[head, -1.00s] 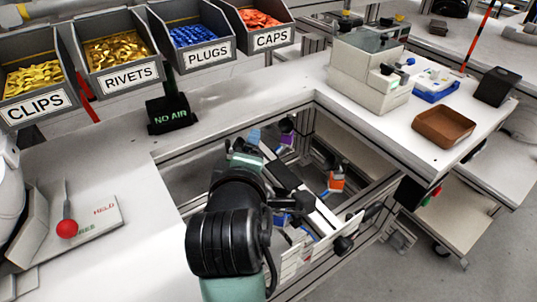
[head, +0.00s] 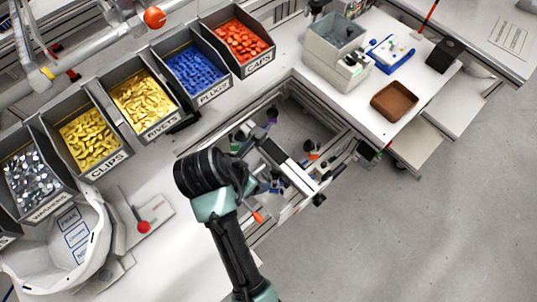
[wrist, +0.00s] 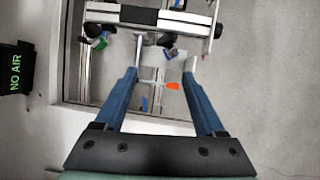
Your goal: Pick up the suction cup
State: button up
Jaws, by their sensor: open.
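My gripper (wrist: 163,71) is open in the wrist view, its two blue fingers spread apart with nothing held between them. Beyond the fingers is the frame opening in the bench. A small orange piece (wrist: 172,86) shows between the fingers, lower down. I cannot pick out the suction cup for certain. Small dark pieces hang by the white-edged bar (wrist: 150,14) across the top of the wrist view. In the head view my arm covers part of the opening, and the fingertips are hard to make out.
Bins of clips (head: 90,140), rivets (head: 143,103), plugs (head: 195,76) and caps (head: 240,41) line the back. A NO AIR sign (wrist: 15,70) stands at left in the wrist view. A brown tray (head: 394,101) sits on the right bench. Open floor (head: 420,220) lies at lower right.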

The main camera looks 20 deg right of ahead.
aim_at(274, 181)
jog(key=shift+n+g, duration=0.3)
jog(key=shift+s+d+p+x, duration=0.25)
jog(key=shift+p+x, duration=0.15)
jog(key=shift+x, duration=1.6)
jog(key=shift+s+d+p+x, duration=0.2)
jog(key=shift+p+x, duration=0.25)
jog(key=shift+x, duration=1.6)
jog(key=shift+s+d+p+x, duration=0.25)
jog(key=shift+p+x, duration=0.15)
jog(key=shift+x, duration=1.6)
jog(key=shift+r, duration=0.1)
grip_shut()
